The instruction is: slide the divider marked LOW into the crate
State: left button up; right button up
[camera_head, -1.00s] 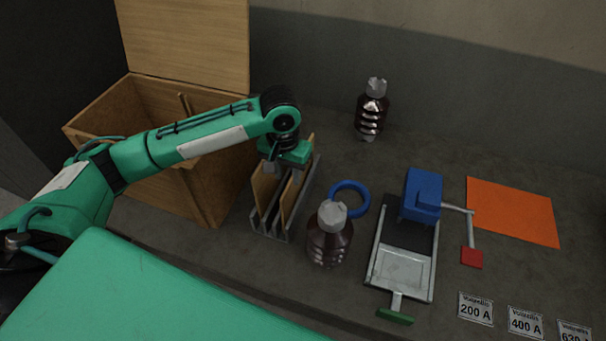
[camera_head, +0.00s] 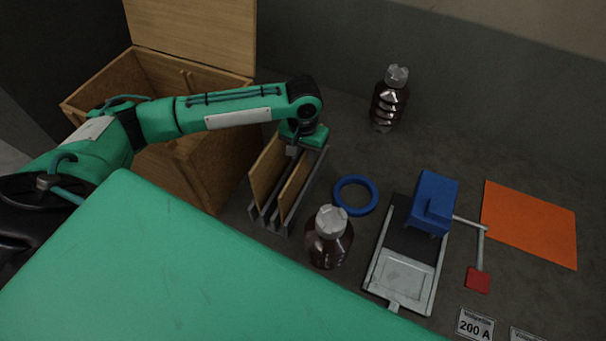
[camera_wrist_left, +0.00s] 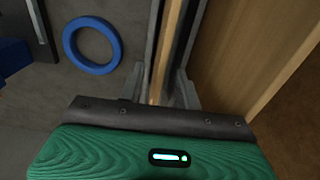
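Two wooden dividers stand upright in a grey slotted rack (camera_head: 253,214): a left divider (camera_head: 266,172) and a right divider (camera_head: 294,188). No LOW mark is readable on either. The open wooden crate (camera_head: 225,160) stands left of the rack, partly hidden behind my left arm. My left gripper (camera_head: 292,150) is at the rack's far end, pointing down over the dividers' tops. In the left wrist view its fingers (camera_wrist_left: 163,90) stand apart, with a divider's edge (camera_wrist_left: 170,50) between them; firm contact does not show. My right gripper is out of view.
A brown bottle (camera_head: 328,240) stands close to the rack's near right; another bottle (camera_head: 389,100) is at the back. A blue ring (camera_head: 355,195), a blue-and-grey device (camera_head: 432,203) and an orange sheet (camera_head: 530,224) lie further right. The crate's lid (camera_head: 195,35) is raised.

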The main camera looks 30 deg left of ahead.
aim_at(303, 167)
pick_arm(q)
jog(key=shift+s+f, duration=0.1)
jog(key=shift+f, duration=0.4)
notch_tip(303, 167, down, 4)
jog(key=shift+s+f+p, duration=0.1)
jog(key=shift+f+p, duration=0.1)
jog(key=shift+p, duration=0.25)
jog(key=shift+f, duration=0.1)
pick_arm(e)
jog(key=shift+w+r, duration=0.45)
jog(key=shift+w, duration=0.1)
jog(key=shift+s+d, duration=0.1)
pick_arm(q)
grip_shut()
